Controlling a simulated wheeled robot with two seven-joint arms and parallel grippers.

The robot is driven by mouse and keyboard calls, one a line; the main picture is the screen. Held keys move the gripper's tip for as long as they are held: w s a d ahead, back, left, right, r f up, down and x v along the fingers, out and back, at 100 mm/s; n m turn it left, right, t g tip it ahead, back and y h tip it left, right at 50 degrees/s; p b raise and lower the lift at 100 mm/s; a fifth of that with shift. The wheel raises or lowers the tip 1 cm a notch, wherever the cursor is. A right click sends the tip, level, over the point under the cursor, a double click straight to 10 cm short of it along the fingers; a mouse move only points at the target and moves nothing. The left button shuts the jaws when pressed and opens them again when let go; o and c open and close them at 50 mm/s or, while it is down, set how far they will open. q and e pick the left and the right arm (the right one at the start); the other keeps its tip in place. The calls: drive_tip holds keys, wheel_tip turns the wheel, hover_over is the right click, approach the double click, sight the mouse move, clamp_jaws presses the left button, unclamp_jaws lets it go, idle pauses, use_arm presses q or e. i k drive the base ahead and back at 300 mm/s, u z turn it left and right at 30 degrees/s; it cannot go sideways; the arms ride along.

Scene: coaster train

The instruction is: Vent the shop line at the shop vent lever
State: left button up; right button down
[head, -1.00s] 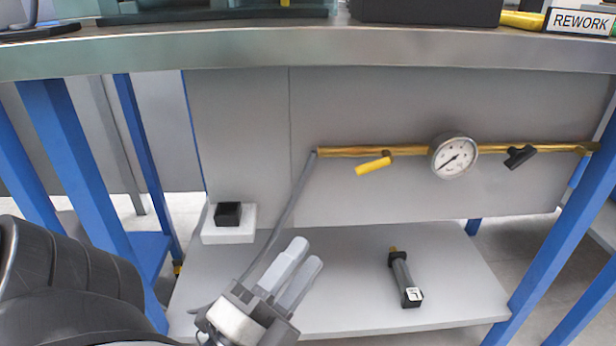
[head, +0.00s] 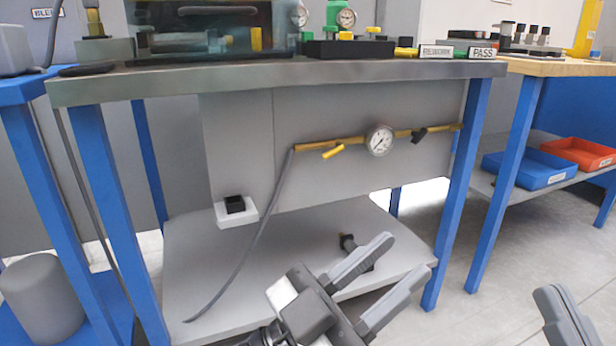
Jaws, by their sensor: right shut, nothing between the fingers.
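A brass pipe (head: 309,143) runs along the grey panel under the bench. It carries a yellow lever (head: 332,153), a round white gauge (head: 380,140) and a black lever (head: 419,135). Both levers are tilted off the pipe line. I see no label telling which is the shop vent lever. My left gripper (head: 392,262) is open and empty, with its fingers spread apart, below and in front of the pipe. My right gripper (head: 562,312) is at the bottom right edge, partly cut off, shut and empty, away from the pipe.
A grey hose hangs from the pipe's left end. A white block with a black top (head: 236,206) stands at the shelf's back. A dark tool (head: 350,243) on the lower shelf (head: 205,262) is partly hidden by my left gripper. Blue legs (head: 462,190) flank the opening.

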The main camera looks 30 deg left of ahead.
sight(340, 146)
drive_tip(key=u, duration=0.15)
drive_tip(key=k, duration=0.1)
drive_tip(key=z, duration=1.5)
drive_tip(key=i, duration=1.2)
drive_tip(key=u, duration=1.95)
